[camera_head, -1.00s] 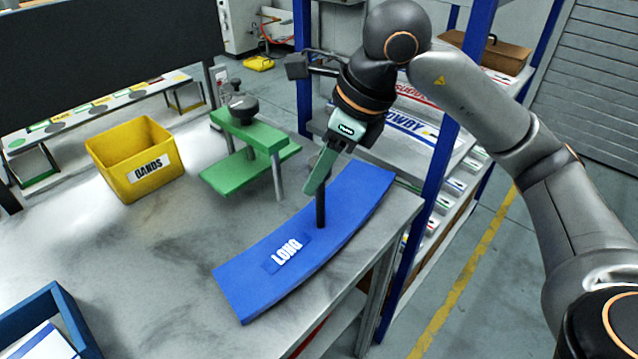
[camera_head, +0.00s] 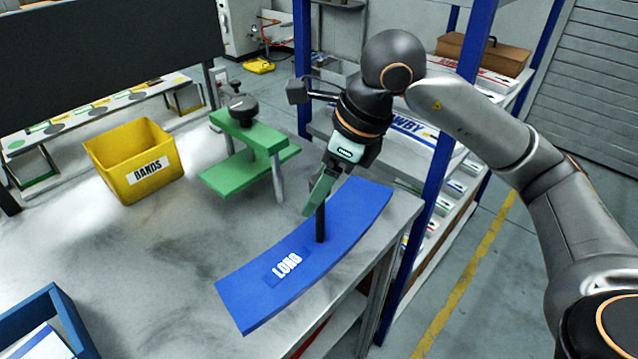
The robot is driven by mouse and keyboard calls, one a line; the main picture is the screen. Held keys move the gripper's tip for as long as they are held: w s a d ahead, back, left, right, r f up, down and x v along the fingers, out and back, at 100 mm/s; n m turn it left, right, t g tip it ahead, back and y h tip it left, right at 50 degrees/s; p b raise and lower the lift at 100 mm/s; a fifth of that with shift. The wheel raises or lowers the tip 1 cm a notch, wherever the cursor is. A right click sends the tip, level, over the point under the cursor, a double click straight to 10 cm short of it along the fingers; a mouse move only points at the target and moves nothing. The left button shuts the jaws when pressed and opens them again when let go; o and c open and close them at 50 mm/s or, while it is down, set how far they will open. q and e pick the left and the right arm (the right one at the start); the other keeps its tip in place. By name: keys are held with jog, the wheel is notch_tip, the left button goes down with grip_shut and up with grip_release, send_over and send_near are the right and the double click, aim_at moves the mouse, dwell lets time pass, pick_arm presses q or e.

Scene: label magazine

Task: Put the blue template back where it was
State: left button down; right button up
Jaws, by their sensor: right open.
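The blue template (camera_head: 345,222) is a long curved plate marked LONG, with a dark upright handle (camera_head: 320,222) near its middle. It appears to lie flat at the right edge of the grey table, its near end toward me. My right gripper (camera_head: 315,208) is open and points down at the handle, with its green finger beside the handle's upper part. Whether the second finger is on the handle's other side is hidden. My left gripper is not in view.
A green press-like stand (camera_head: 225,178) with a black knob stands left of the template. A yellow bin (camera_head: 125,165) marked BANDS is farther left. A blue tray (camera_head: 62,310) is at the near left. A blue-posted rack (camera_head: 440,170) stands beyond the table's right edge.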

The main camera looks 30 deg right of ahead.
jog(key=p+v, duration=0.1)
jog(key=v, duration=1.1)
